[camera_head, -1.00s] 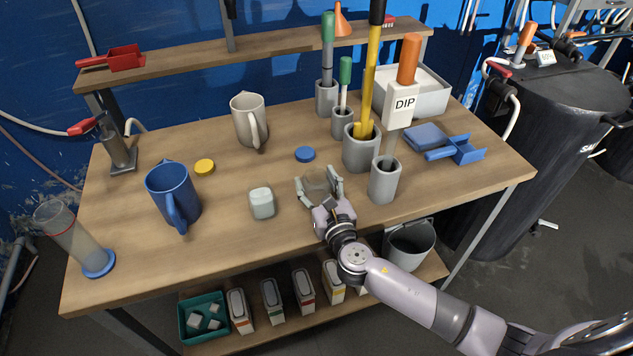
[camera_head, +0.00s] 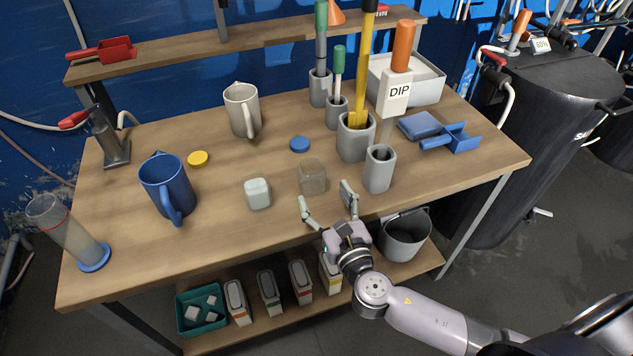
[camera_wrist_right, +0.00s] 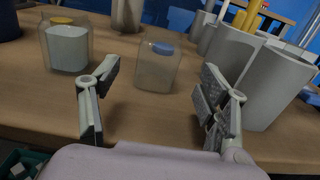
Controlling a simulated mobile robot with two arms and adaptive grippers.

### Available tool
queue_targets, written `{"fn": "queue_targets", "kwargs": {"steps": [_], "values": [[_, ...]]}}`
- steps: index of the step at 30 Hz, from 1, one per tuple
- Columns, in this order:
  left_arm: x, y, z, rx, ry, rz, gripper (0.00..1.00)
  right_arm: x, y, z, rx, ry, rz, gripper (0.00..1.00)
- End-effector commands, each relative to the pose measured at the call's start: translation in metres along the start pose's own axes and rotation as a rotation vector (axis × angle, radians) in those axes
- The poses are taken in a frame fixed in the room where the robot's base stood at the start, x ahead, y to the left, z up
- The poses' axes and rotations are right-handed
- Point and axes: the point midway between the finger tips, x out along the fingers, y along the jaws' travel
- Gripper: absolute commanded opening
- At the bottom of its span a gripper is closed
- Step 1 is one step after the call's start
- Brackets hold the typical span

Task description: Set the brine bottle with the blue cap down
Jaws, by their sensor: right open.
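A clear, brownish, square bottle (camera_head: 312,177) stands upright on the wooden table, without a cap on it. It also shows in the wrist view (camera_wrist_right: 157,68). A blue cap (camera_head: 299,144) lies flat on the table just behind it; in the wrist view the blue cap (camera_wrist_right: 161,48) shows through the bottle's top. My right gripper (camera_head: 327,197) is open and empty at the table's front edge, its fingers pointing at the bottle but apart from it. In the wrist view both fingers (camera_wrist_right: 160,80) are spread, with the bottle beyond them. My left gripper is not in view.
A second bottle with whitish contents (camera_head: 257,193) stands to the left, and a grey cylindrical holder (camera_head: 380,169) close on the right. A blue jug (camera_head: 167,186), a beige jug (camera_head: 242,110) and a yellow cap (camera_head: 198,159) stand farther off.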

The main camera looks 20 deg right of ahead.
Motion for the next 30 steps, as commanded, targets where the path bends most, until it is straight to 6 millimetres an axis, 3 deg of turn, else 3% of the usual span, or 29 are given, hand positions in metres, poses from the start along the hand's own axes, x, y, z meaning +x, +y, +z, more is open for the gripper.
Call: {"fn": "queue_targets", "kwargs": {"steps": [3, 9, 30], "values": [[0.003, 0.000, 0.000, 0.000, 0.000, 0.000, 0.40, -0.019, 0.000, -0.001, -0.001, 0.001, 0.000, 0.70], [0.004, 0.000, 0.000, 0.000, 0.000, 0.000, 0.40, -0.033, 0.000, 0.000, -0.001, -0.001, -0.001, 0.70], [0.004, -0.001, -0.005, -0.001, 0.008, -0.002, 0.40, -0.033, 0.000, 0.000, 0.000, -0.001, 0.000, 0.70]]}}
